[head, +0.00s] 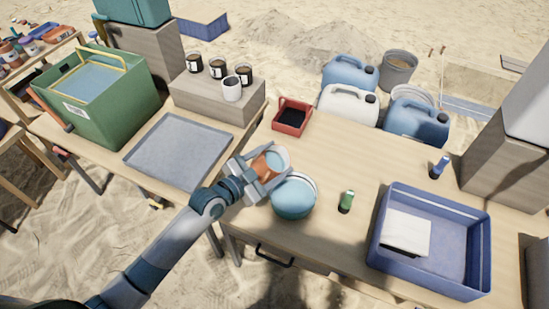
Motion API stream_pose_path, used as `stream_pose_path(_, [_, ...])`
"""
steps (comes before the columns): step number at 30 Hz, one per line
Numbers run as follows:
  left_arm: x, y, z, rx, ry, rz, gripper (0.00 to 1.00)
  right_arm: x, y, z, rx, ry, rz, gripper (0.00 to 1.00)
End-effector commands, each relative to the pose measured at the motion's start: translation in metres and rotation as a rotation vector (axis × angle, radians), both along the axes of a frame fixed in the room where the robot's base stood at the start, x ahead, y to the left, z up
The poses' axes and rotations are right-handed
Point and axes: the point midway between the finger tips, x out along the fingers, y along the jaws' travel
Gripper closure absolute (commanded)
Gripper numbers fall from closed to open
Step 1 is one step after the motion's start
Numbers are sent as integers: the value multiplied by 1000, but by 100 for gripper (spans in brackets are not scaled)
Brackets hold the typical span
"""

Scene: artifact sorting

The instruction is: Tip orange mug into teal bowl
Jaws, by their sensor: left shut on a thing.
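My left gripper (268,176) is shut on the orange mug (261,166), its fingers around the mug's side. The mug's pale blue inside faces up and to the right, so it looks tilted; how far is hard to tell. The teal bowl (292,201) stands on the wooden table, just in front and to the right of the mug. The mug is close to the bowl's far left rim; I cannot tell whether it overlaps it. The bowl's inside is mostly not clear. My right gripper is not in view.
A red tray (291,117) lies behind the mug. A green bottle (346,201) stands right of the bowl. A blue crate (471,237) fills the table's right front. A grey tray (178,150) lies left. The table's middle is clear.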

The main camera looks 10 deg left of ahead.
Motion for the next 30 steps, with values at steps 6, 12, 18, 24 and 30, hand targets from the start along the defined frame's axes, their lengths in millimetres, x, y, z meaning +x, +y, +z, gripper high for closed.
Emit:
stream_pose_path(6, [0,-1,-2,26,-11,1,71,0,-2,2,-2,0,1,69])
stream_pose_path(12, [0,-2,-5,50,-19,0,71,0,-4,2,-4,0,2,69])
stream_pose_path(18, [0,-2,-8,76,-27,1,71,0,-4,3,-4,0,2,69])
stream_pose_path(24, [-1,-3,-12,100,-35,1,71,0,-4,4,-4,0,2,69])
stream_pose_path(30, [-1,-4,-15,124,-43,1,71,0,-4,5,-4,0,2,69])
